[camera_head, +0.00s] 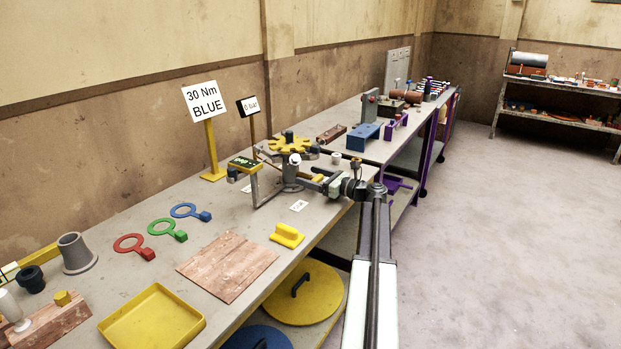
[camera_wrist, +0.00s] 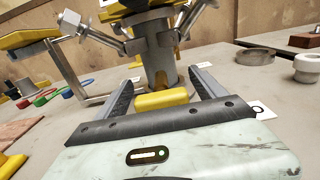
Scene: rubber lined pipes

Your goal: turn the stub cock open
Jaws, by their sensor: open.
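A grey upright pipe stub (camera_head: 291,172) stands on the bench below a yellow star-shaped wheel (camera_head: 290,144). In the wrist view the stub (camera_wrist: 158,62) rises just beyond my jaws. A short yellow bar (camera_wrist: 162,100), which looks like the cock's handle, shows low in front of the stub, between my fingers. My gripper (camera_head: 317,182) reaches in from the right in the head view. In the wrist view my gripper (camera_wrist: 163,82) is open, with one dark-padded finger on each side of the bar. I cannot tell whether either finger touches it. The cock's body is hidden.
A bent metal bracket (camera_head: 256,190) stands left of the stub. Behind are a "30 Nm BLUE" sign (camera_head: 202,99) and a "0 bar" sign (camera_head: 248,106). Red, green and blue ring keys (camera_head: 163,228), a yellow tray (camera_head: 151,318) and a yellow block (camera_head: 287,236) lie nearer.

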